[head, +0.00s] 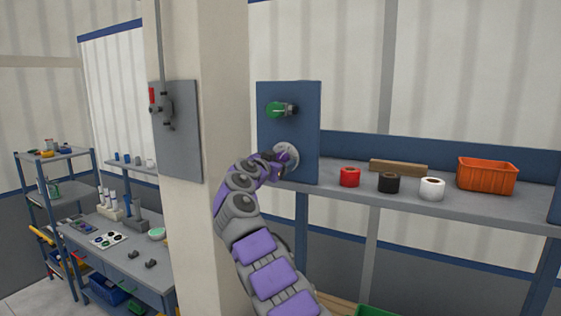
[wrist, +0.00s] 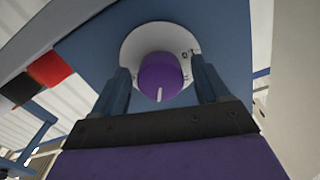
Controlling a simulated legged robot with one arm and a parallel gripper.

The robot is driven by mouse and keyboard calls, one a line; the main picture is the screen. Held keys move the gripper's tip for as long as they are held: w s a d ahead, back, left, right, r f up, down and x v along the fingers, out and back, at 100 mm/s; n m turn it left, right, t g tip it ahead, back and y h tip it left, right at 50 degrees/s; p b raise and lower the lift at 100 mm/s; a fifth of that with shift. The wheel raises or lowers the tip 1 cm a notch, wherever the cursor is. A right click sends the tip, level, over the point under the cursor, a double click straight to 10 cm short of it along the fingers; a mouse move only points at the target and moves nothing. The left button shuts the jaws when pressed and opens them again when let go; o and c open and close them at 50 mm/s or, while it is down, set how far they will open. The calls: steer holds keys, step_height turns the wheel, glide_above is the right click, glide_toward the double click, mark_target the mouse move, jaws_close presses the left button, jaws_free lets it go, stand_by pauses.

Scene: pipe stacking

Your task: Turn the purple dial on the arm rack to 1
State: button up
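The purple dial (wrist: 160,75) sits on a round white plate (wrist: 132,44) in the wrist view. A white pointer line on the dial points toward the gripper side, at the bottom of the picture. Markings on the plate are too small to read. My gripper (wrist: 162,80) is open, with one finger on each side of the dial and a visible gap at each side. In the head view my gripper (head: 277,165) is at the round white plate (head: 291,155) low on the blue panel (head: 300,125). It hides most of the dial there.
A green-handled valve (head: 278,109) sits above the dial on the panel. Red, black and white rolls (head: 388,183), a wooden block (head: 398,168) and an orange bin (head: 486,176) stand on the shelf at right. A beige pillar (head: 215,80) stands left of the panel.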

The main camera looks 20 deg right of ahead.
steer(key=shift+a, duration=0.55)
steer(key=c, duration=0.3)
steer(key=shift+r, duration=0.1)
steer(key=shift+c, duration=0.8)
steer(key=shift+s+d, duration=0.2)
steer(key=shift+d, duration=0.1)
steer(key=shift+c, duration=1.4)
steer(key=shift+d, duration=0.15)
steer(key=c, duration=0.3)
